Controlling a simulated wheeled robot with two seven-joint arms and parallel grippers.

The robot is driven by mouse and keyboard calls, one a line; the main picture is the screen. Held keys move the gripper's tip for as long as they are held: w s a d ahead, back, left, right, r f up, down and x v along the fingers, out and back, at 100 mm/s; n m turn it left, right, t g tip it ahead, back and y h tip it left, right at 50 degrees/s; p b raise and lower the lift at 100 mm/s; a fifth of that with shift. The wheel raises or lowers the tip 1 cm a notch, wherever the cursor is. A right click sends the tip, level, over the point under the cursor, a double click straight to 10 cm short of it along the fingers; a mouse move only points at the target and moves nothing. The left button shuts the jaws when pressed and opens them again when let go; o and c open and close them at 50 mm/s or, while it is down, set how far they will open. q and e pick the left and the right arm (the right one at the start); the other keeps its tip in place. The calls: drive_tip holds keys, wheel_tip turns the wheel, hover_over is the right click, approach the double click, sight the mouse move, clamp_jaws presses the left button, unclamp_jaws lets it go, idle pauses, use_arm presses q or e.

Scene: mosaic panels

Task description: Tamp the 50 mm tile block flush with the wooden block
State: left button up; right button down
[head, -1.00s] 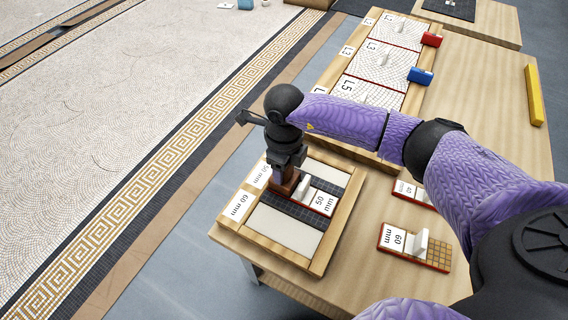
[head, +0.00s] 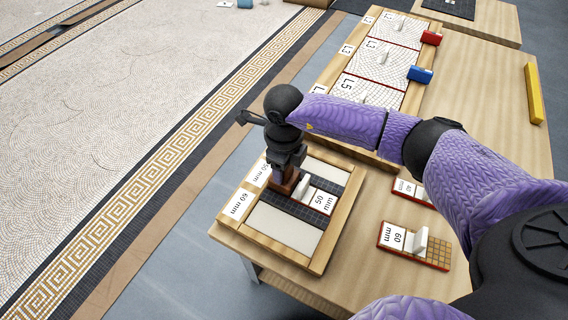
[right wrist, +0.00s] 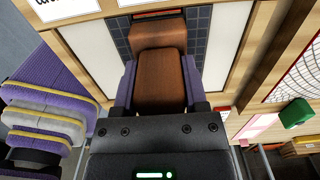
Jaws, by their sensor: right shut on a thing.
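The 50 mm tile block (head: 322,201) has a white label, a red edge and a white upright handle. It lies in the dark tiled strip of a wooden-framed panel (head: 331,246). My right gripper (head: 284,171) is shut on the brown wooden block (head: 283,187), which also shows between its fingers in the right wrist view (right wrist: 160,78). The wooden block is held low at the strip, beside the tile block's handle. I cannot tell if it touches the tile block or whether the tile is flush. My left gripper is not in view.
A 60 mm tile block (head: 406,242) and a 40 mm one (head: 410,190) lie on the table right of the panel. Behind stands a rack of labelled mosaic panels (head: 378,62), with blue (head: 420,75) and red (head: 431,38) blocks at its side. A yellow bar (head: 534,93) lies at far right.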

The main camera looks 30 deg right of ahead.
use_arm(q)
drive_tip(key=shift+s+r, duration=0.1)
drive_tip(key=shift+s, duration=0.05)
use_arm(e)
drive_tip(key=shift+r+p, duration=0.35)
wheel_tip(320, 180, up, 6)
drive_tip(key=p, duration=0.4)
drive_tip(key=shift+r+p, duration=0.25)
drive_tip(key=shift+p, duration=0.25)
drive_tip(key=shift+f, duration=0.15)
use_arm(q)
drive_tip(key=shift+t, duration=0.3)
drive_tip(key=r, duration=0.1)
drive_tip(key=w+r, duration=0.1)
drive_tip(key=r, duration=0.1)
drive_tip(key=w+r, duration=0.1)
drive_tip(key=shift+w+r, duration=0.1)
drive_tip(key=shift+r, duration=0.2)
